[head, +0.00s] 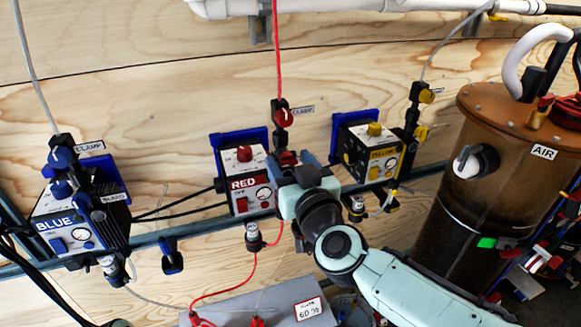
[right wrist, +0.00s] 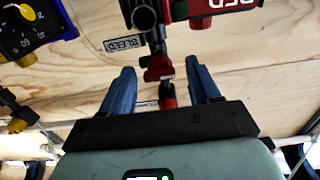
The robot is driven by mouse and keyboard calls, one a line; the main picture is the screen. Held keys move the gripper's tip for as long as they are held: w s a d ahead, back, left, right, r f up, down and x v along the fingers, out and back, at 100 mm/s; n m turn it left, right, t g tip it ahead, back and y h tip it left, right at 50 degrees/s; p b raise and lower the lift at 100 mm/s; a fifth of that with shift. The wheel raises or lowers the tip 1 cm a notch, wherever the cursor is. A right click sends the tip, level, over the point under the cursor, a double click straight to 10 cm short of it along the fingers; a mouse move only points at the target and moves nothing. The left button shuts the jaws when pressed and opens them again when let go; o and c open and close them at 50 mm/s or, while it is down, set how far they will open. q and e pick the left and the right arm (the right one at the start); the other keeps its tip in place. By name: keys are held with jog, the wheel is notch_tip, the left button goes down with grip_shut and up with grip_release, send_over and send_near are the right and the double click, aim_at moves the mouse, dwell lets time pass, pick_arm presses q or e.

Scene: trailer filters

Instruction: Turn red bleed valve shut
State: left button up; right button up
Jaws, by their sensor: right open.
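The red unit (head: 246,178) is mounted on the plywood wall, with a red clamp valve (head: 284,118) above and to its right. The red bleed valve (head: 287,158) shows just above my right gripper (head: 298,165), which partly covers it. In the right wrist view, which looks upside down, the red bleed valve's handle (right wrist: 158,68) lies near a BLEED label (right wrist: 125,44). My right gripper (right wrist: 163,82) is open there, its two blue fingers on either side of the valve with gaps. I see no contact. My left gripper is not seen.
A blue unit (head: 62,222) stands left and a yellow unit (head: 372,152) right of the red one. A metal rail (head: 150,240) runs below them. A brown AIR tank (head: 480,170) stands at the right. A red tube (head: 277,50) hangs from above.

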jog(key=shift+w, duration=0.15)
jog(key=shift+c, duration=0.2)
jog(key=c, duration=1)
jog(key=shift+m, duration=0.7)
jog(key=o, duration=1)
jog(key=shift+o, duration=0.2)
